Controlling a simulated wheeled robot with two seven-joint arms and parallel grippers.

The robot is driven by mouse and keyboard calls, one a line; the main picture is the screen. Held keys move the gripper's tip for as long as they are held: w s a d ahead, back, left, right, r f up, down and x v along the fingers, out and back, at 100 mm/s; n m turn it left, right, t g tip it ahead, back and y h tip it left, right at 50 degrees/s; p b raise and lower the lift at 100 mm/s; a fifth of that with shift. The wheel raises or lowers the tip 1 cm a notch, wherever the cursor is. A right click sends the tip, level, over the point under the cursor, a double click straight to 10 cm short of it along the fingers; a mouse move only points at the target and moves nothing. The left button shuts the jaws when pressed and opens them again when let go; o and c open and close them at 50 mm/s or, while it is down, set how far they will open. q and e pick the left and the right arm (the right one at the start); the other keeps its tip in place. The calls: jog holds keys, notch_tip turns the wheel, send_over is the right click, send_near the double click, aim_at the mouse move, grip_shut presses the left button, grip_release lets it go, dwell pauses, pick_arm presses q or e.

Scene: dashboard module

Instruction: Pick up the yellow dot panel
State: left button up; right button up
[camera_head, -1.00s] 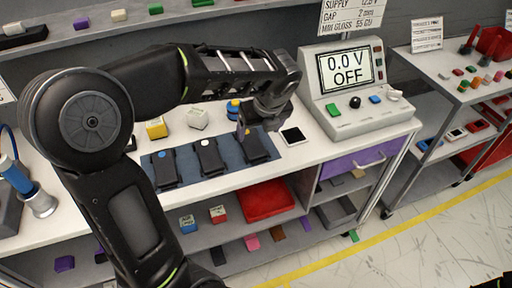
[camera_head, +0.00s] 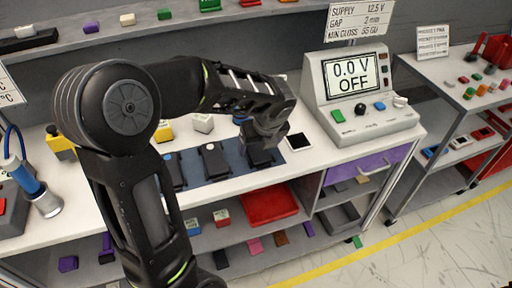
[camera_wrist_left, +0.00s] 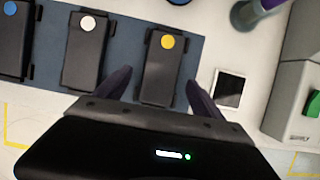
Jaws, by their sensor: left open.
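The yellow dot panel (camera_wrist_left: 161,72) is a dark upright-lying slab with a yellow dot near its top end in the left wrist view. It lies on the blue mat (camera_wrist_left: 120,45), rightmost of three dark panels. My left gripper (camera_wrist_left: 158,88) is open, with one finger on each side of the panel's lower part; contact cannot be told. In the head view my left gripper (camera_head: 264,142) covers most of the panel. The white dot panel (camera_wrist_left: 86,50) and the blue dot panel (camera_wrist_left: 14,40) lie to its left. My right gripper is not in view.
A white-framed dark square (camera_head: 298,142) lies right of the mat. The power supply (camera_head: 360,95) reading 0.0 V OFF stands further right. A white block (camera_head: 203,123) is behind the mat. A red tray (camera_head: 268,204) is on the shelf below.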

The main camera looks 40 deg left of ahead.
pick_arm(q)
jog(key=shift+x, duration=0.9)
jog(key=c, duration=1.5)
